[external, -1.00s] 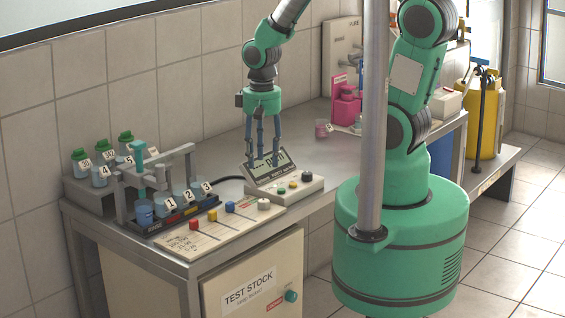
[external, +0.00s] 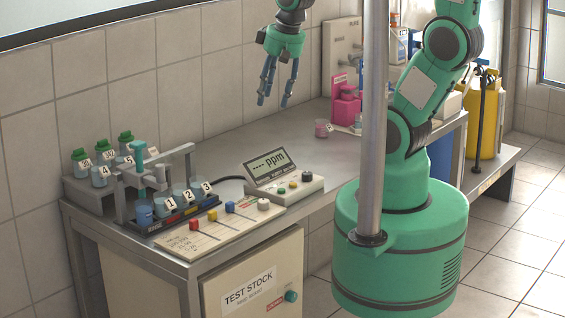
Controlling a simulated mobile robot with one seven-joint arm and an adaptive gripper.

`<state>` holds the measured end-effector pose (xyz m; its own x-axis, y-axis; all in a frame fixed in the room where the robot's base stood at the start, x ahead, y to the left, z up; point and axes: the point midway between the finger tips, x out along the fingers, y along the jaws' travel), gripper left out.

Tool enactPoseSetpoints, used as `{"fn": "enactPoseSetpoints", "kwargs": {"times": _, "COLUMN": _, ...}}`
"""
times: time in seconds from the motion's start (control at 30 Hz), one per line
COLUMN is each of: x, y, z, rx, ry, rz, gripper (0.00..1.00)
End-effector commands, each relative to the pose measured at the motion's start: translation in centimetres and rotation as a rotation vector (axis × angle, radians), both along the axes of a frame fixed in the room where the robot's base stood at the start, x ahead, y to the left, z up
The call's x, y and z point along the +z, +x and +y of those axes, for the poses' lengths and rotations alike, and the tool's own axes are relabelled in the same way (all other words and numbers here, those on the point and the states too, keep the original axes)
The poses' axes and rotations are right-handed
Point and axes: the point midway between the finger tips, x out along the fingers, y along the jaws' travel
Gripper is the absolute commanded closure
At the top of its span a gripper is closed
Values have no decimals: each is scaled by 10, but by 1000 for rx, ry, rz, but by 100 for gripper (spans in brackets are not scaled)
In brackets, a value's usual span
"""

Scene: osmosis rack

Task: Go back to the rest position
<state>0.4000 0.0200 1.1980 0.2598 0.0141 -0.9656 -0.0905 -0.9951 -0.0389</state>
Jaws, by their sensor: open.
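My gripper (external: 276,101) is in the air above the back part of the bench, fingers pointing down. Its blue fingers are apart, and nothing shows between them. It is well above and behind the ppm meter (external: 268,167), touching nothing. The meter's display reads dashes and "ppm". Most of my arm between the gripper and its base is out of the picture at the top.
A yellow container (external: 484,118) stands at right. A grey pole stands before my base. Mid-bench is clear.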

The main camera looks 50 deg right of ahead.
Motion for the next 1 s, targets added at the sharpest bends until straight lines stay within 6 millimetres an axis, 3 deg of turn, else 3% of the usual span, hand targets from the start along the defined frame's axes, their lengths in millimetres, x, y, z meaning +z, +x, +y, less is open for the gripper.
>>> {"fn": "enactPoseSetpoints", "kwargs": {"times": 0.03, "x": 17, "y": -7, "z": -3, "rx": 8, "ry": -2, "rz": -33, "gripper": 55}}
{"fn": "enactPoseSetpoints", "kwargs": {"times": 0.2, "x": 63, "y": -32, "z": -12, "rx": 43, "ry": -19, "rz": -124, "gripper": 55}}
{"fn": "enactPoseSetpoints", "kwargs": {"times": 0.4, "x": 98, "y": -59, "z": -18, "rx": 73, "ry": -39, "rz": -200, "gripper": 55}}
{"fn": "enactPoseSetpoints", "kwargs": {"times": 0.6, "x": 110, "y": -72, "z": -20, "rx": 84, "ry": -49, "rz": -228, "gripper": 55}}
{"fn": "enactPoseSetpoints", "kwargs": {"times": 1.0, "x": 111, "y": -72, "z": -20, "rx": 86, "ry": -49, "rz": -229, "gripper": 55}}
